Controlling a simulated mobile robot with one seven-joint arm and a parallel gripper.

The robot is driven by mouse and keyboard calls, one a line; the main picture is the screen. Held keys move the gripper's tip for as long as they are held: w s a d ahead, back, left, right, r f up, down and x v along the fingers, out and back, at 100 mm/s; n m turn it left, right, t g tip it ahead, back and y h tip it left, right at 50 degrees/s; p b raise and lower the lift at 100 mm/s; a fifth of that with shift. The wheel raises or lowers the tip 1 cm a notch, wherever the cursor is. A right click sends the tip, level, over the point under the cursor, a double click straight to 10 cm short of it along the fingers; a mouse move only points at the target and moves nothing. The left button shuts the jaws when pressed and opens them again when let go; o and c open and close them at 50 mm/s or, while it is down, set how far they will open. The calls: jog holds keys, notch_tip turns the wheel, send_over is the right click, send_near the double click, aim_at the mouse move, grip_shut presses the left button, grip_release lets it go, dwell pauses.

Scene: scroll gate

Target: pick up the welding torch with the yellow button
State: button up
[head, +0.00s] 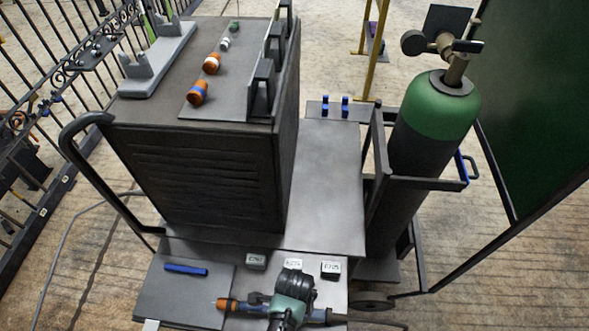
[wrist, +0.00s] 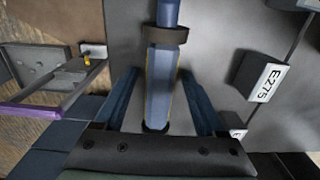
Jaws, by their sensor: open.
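A tool that looks like the torch lies on the low front shelf in the head view, with an orange tip (head: 224,304) pointing left. My gripper (head: 290,312) is over its middle and hides much of it; the fingertips are hard to make out there. In the wrist view a blue, rod-like handle (wrist: 162,80) with a dark ring runs between the two fingers of my gripper (wrist: 158,75). The fingers are open, one on each side of it, with gaps showing. I cannot make out a yellow button on the handle.
Small labelled blocks stand behind the tool, including one (head: 331,268); one reading E275 (wrist: 267,77) is right of the handle. A blue bar (head: 186,270) lies at left. A dark cabinet (head: 205,180) and green-topped cylinder (head: 430,115) stand behind. The grey deck (head: 328,190) is clear.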

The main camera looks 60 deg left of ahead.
grip_shut()
dwell(0.4)
jog(key=shift+r, duration=0.15)
